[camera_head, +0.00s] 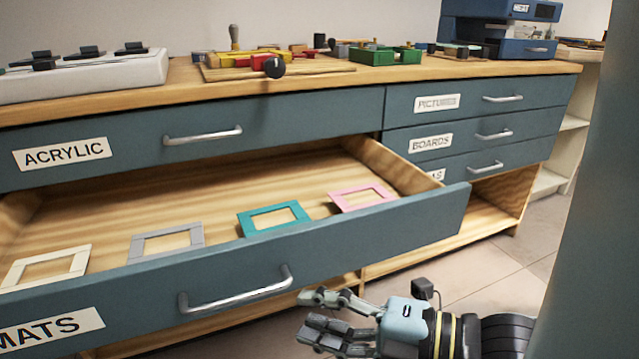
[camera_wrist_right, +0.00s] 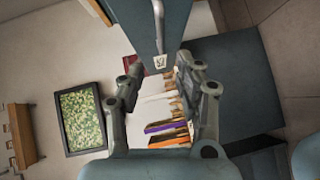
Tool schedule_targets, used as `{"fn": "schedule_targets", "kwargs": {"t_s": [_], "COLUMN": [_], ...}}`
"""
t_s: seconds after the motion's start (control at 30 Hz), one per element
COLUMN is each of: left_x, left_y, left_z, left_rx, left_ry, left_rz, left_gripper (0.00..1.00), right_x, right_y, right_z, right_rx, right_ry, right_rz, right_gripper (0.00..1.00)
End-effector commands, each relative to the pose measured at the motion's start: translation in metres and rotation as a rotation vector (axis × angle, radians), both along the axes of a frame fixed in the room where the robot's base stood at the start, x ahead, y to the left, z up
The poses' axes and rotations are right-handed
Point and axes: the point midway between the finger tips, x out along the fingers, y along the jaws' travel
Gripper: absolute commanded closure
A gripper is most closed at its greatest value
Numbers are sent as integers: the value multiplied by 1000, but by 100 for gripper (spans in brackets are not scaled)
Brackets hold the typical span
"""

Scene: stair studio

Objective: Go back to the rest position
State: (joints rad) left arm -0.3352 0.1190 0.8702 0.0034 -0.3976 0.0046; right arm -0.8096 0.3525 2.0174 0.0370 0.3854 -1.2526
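My right gripper (camera_head: 322,316) is at the bottom of the head view, in front of the open MATS drawer (camera_head: 375,232) and apart from its handle (camera_head: 237,298). In the right wrist view the right gripper (camera_wrist_right: 168,82) has its fingers spread with nothing between them, so it is open and empty. My left gripper does not show in either view.
The pulled-out drawer holds cream (camera_head: 48,265), grey (camera_head: 166,241), teal (camera_head: 274,217) and pink (camera_head: 362,196) mats. The ACRYLIC drawer (camera_head: 300,125) above is shut. Tools stand on the wooden worktop (camera_head: 420,70). Floor (camera_head: 490,272) is clear right of the drawer.

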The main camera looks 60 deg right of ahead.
Motion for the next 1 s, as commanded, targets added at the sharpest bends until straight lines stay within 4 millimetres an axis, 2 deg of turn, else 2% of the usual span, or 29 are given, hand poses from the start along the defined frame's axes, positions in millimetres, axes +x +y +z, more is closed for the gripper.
{"fn": "schedule_targets", "kwargs": {"t_s": [0.47, 0.57, 0.67, 0.77, 0.8, 0.87, 0.9, 0.97, 1.0], "left_x": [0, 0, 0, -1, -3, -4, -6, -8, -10], "left_y": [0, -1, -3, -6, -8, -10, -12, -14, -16], "left_z": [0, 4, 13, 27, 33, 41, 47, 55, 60], "left_rx": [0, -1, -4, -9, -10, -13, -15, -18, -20], "left_ry": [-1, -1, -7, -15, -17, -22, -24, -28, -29], "left_rz": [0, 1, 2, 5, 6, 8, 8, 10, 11], "left_gripper": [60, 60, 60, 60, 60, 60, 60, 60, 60], "right_x": [0, -1, -7, -27, -39, -64, -82, -114, -136], "right_y": [0, -7, -25, -50, -59, -70, -74, -76, -74], "right_z": [-1, -16, -57, -122, -150, -192, -217, -250, -268], "right_rx": [1, 22, 91, 214, 275, 373, 438, 532, 589], "right_ry": [4, 50, 177, 380, 472, 610, 696, 820, 895], "right_rz": [-2, -26, -101, -244, -319, -447, -536, -678, -773], "right_gripper": [66, 66, 66, 66, 66, 66, 66, 66, 66]}}
